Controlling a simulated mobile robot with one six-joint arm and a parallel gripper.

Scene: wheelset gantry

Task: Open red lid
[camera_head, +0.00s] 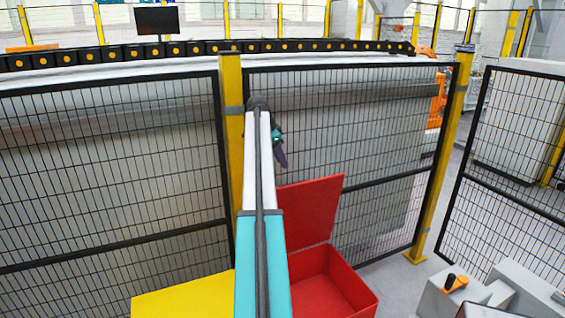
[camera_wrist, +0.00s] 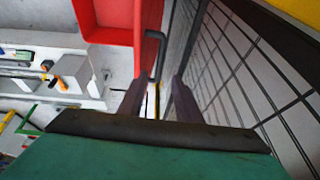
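The red lid (camera_head: 312,208) stands raised, leaning back near the mesh fence, above the open red box (camera_head: 335,285). In the wrist view the lid (camera_wrist: 138,35) shows edge-on, with a dark bar handle (camera_wrist: 160,50) on it and the box's red rim (camera_wrist: 84,18) to its left. My gripper (camera_head: 281,157) is above the lid's upper left corner in the head view. In the wrist view my gripper (camera_wrist: 158,88) has its two fingers apart, with the handle in line with the gap. I cannot tell whether they touch it.
The mesh fence (camera_head: 350,130) with yellow posts runs close behind the box and lid. A yellow box lid (camera_head: 185,298) is left of the red box. Grey blocks with an orange and black part (camera_head: 455,283) stand at the right. Some grey floor is clear beside them.

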